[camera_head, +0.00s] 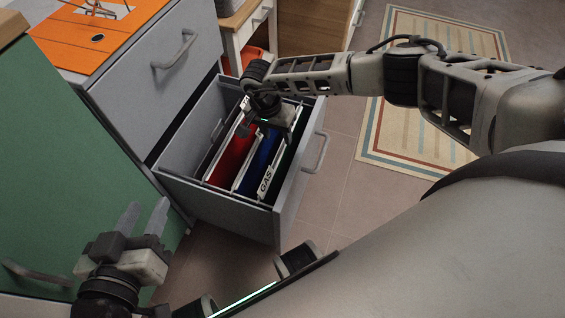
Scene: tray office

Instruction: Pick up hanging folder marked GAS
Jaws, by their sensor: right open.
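The hanging folder marked GAS (268,178) hangs in the open cabinet drawer (230,211), at the right end of a row of folders. Its white label faces up and reads GAS; its far part is hidden under my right gripper. My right gripper (246,128) is open above the far part of the folders, pointing down and to the left. I cannot tell whether it touches any of them. My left gripper (144,220) is open and empty, in front of the green cabinet door and away from the drawer.
A red folder (231,156) and a blue folder (256,163) hang beside the GAS folder. The drawer handle (317,153) juts out at the right. A closed grey drawer (135,88) is above, with an orange top (85,40). A striped rug (395,130) lies on open floor.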

